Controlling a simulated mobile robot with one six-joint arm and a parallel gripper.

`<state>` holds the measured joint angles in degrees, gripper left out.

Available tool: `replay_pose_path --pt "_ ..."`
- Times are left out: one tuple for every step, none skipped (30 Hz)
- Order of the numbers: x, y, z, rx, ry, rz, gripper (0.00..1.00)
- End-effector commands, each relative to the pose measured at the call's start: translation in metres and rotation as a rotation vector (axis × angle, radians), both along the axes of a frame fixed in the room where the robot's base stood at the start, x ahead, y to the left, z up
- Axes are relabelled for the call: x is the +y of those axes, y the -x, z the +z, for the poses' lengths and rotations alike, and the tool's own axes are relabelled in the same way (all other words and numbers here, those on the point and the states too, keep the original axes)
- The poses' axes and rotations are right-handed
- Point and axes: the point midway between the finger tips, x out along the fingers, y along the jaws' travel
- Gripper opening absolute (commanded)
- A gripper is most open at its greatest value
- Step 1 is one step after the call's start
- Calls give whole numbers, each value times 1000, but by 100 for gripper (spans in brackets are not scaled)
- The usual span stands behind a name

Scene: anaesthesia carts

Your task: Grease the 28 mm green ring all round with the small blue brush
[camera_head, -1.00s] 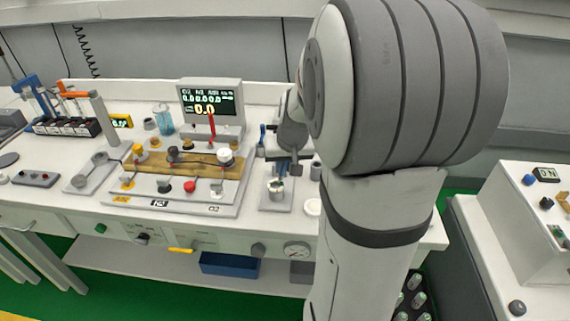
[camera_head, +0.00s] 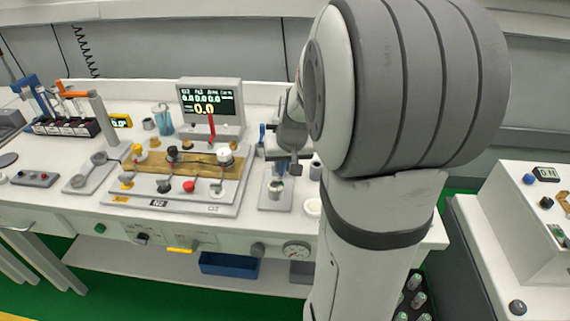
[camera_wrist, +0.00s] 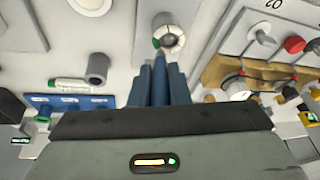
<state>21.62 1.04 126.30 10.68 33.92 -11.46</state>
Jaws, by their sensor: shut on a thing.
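In the wrist view my gripper (camera_wrist: 161,85) is shut on a slim blue brush (camera_wrist: 160,72), held upright in the picture between the dark blue fingers. Just beyond the brush tip is a pale round fitting (camera_wrist: 172,38) with a dark centre. A bit of green (camera_wrist: 156,42), likely the green ring, shows at its left edge; most of it is hidden or too small to tell. The tip is very close to the fitting; I cannot tell if it touches. In the head view my gripper (camera_head: 294,165) hangs just above a small grey stand (camera_head: 273,202) holding the fitting.
A panel with coloured knobs and a brass-coloured strip (camera_head: 207,164) lies left of the stand, under a display (camera_head: 212,100). In the wrist view a grey cylinder (camera_wrist: 97,68), a white-green tube (camera_wrist: 76,85) and a blue rack (camera_wrist: 75,104) lie at left. A white disc (camera_head: 313,207) lies right of the stand.

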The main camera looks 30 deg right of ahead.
Motion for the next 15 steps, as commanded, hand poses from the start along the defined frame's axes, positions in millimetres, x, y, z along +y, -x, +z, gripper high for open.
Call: replay_pose_path --pt "0 0 -1 2 -1 0 0" --pt "0 0 -1 3 -1 0 0" --pt "0 0 -1 3 -1 0 0" --pt "0 0 -1 3 -1 0 0" --pt "0 1 -1 3 -1 0 0" --pt "0 1 -1 3 -1 0 0" --pt "0 1 -1 3 -1 0 0" --pt "1 1 -1 3 -1 0 0" --pt "1 1 -1 3 -1 0 0" --pt "1 1 -1 3 -1 0 0" --pt "1 1 0 3 -2 1 0" --pt "1 1 2 3 -2 1 0" --pt "1 1 4 3 -2 1 0" --pt "1 0 6 3 -1 2 0" --pt "1 0 9 3 -1 2 0"
